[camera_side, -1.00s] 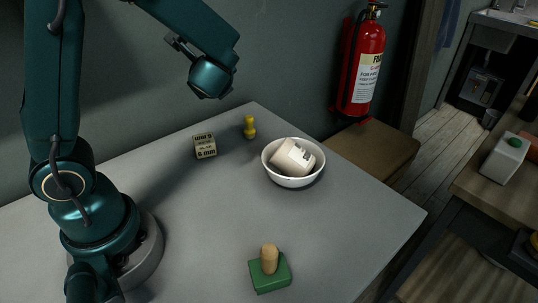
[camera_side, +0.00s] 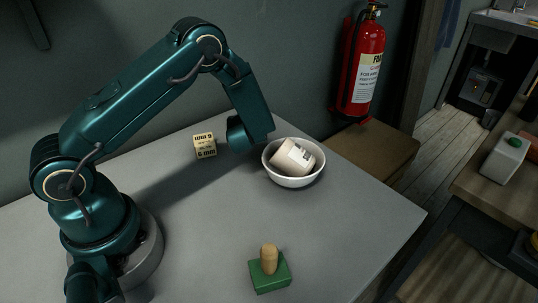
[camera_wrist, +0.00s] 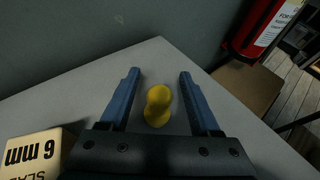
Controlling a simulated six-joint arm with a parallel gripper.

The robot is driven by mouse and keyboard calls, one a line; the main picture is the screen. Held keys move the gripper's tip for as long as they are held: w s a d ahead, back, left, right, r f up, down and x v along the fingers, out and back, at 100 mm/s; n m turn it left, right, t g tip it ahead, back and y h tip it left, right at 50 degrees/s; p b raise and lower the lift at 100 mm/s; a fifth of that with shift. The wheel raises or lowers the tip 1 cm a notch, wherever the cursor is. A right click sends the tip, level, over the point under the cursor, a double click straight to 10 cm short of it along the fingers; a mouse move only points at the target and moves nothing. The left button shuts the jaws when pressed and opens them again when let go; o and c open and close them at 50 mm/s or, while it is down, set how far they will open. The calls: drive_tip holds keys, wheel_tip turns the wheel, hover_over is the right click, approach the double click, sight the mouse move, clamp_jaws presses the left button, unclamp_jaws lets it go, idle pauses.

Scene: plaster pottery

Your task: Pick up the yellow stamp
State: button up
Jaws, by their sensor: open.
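The yellow stamp (camera_wrist: 158,105) is a small rounded piece with a narrow waist, standing on the grey table. In the wrist view it lies between the two blue fingers of my gripper (camera_wrist: 159,75), with a gap on both sides. My gripper is open and empty. In the side view my arm's end hides the stamp, and the fingers cannot be made out there.
A cream block marked "6 mm" (camera_side: 204,146) stands close left of my gripper; it also shows in the wrist view (camera_wrist: 32,158). A green block with a wooden knob (camera_side: 270,275) stands at the front.

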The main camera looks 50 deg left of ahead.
drive_tip(key=shift+w+a+f, duration=0.15)
drive_tip(key=shift+w+a, duration=0.05)
drive_tip(key=shift+a, duration=0.05)
clamp_jaws()
